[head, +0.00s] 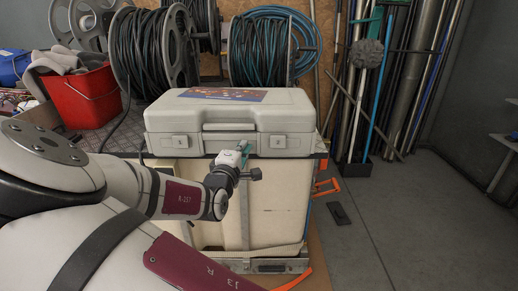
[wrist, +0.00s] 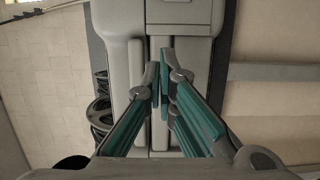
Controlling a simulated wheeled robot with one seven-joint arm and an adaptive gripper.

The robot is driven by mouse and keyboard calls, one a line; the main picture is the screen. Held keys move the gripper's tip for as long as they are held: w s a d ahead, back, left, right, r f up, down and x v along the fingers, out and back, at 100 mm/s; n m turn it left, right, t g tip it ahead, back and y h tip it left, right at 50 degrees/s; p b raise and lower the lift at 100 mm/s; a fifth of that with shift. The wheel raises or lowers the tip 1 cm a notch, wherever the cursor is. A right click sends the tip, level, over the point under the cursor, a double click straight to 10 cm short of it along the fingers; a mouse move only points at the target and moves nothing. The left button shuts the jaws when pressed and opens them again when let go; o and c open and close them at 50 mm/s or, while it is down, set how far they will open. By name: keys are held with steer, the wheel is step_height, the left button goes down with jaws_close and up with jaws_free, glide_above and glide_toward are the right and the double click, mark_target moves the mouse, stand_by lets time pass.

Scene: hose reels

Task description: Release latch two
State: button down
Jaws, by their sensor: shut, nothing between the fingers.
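A grey hard case (head: 230,112) with a coloured sticker on its lid lies on a cream box. Two square latches are on its front: a left latch (head: 180,141) and a right latch (head: 278,141), with a handle between them. Their small labels are too small to read surely. My gripper (head: 244,147) is at the case front, between the handle and the right latch; both latches look flat against the case. In the wrist view my gripper (wrist: 161,62) is shut and empty, its teal fingers together over the case front (wrist: 122,60). Whether the tips touch it I cannot tell.
The cream box (head: 275,205) stands below the case. Hose reels (head: 262,50) are behind it, and a red bucket (head: 82,95) is at the left. Poles and pipes (head: 385,80) lean at the back right. The floor at the right is mostly clear.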

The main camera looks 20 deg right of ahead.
mark_target(275, 140)
steer(key=d+b, duration=0.1)
steer(key=d, duration=0.1)
steer(key=w+d+b, duration=0.1)
steer(key=d, duration=0.1)
steer(key=shift+w+d+f, duration=0.1)
steer(key=shift+w+d, duration=0.05)
steer(key=shift+w, duration=0.05)
steer(key=shift+s+d+b, duration=0.25)
steer(key=shift+d+b, duration=0.1)
steer(key=shift+d, duration=0.2)
steer(key=shift+d, duration=0.2)
steer(key=shift+s+d, duration=0.25)
steer(key=shift+d, duration=0.4)
steer(key=shift+s+d, duration=0.3)
steer(key=shift+d, duration=0.35)
steer(key=shift+s+d, duration=0.25)
steer(key=shift+d, duration=0.4)
